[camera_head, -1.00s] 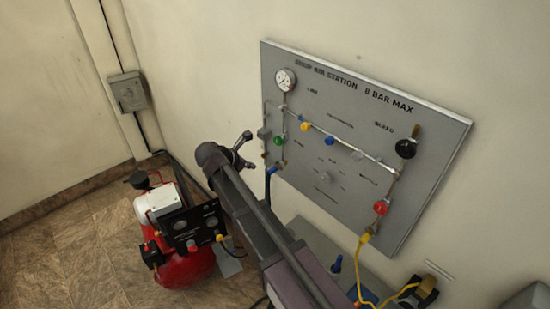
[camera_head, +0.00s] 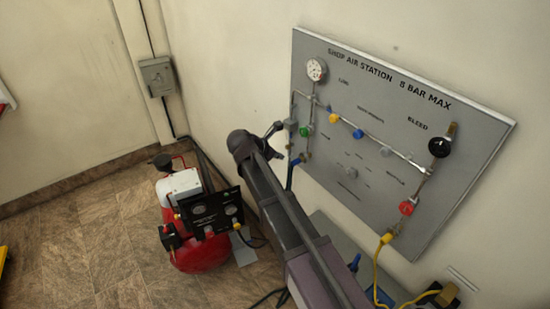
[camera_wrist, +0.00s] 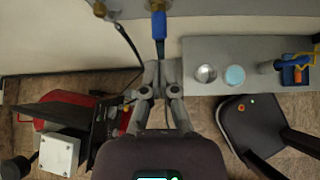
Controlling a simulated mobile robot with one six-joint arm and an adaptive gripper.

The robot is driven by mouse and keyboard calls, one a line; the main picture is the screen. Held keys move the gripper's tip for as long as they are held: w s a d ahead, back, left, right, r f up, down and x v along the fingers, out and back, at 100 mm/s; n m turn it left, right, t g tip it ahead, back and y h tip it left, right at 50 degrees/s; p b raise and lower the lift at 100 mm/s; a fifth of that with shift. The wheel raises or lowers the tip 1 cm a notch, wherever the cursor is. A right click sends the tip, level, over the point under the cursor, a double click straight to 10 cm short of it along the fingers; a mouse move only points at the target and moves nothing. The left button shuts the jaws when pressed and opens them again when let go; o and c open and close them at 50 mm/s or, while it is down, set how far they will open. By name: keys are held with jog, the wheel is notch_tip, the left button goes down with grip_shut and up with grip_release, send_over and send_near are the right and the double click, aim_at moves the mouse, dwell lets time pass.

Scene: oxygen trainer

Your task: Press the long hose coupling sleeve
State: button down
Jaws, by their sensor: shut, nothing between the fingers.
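In the wrist view a brass fitting at the top edge carries a bright blue coupling sleeve (camera_wrist: 158,25), with a dark blue hose hanging below it. In the head view a blue hose end (camera_head: 291,177) shows under the left side of the panel, partly behind my arm. A yellow hose coupling (camera_head: 387,238) sits below the red valve; I cannot tell which coupling is the long hose's. My gripper (camera_wrist: 161,70) is shut and empty, its fingertips close below the blue sleeve and overlapping the hose in view. Contact cannot be told. It also shows in the head view (camera_head: 275,128).
The grey wall panel (camera_head: 470,175) holds a gauge and several coloured valves. A red compressor (camera_head: 203,250) stands on the floor at left. In the wrist view a grey bench (camera_wrist: 210,60) holds two round discs and a blue fitting. A dark stool-like object (camera_wrist: 250,122) stands below it.

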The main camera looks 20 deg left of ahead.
aim_at(294, 161)
jog(key=b+x, duration=0.4)
jog(key=x, duration=0.3)
jog(key=shift+s+f, duration=0.1)
jog(key=shift+w+d+r, duration=0.1)
jog(key=shift+w+d, duration=0.1)
jog(key=shift+w, duration=0.3)
jog(key=shift+w+d+r, duration=0.1)
jog(key=shift+w+d, duration=0.1)
jog(key=shift+w, duration=0.3)
jog(key=shift+w+d, duration=0.5)
jog(key=shift+w, duration=0.3)
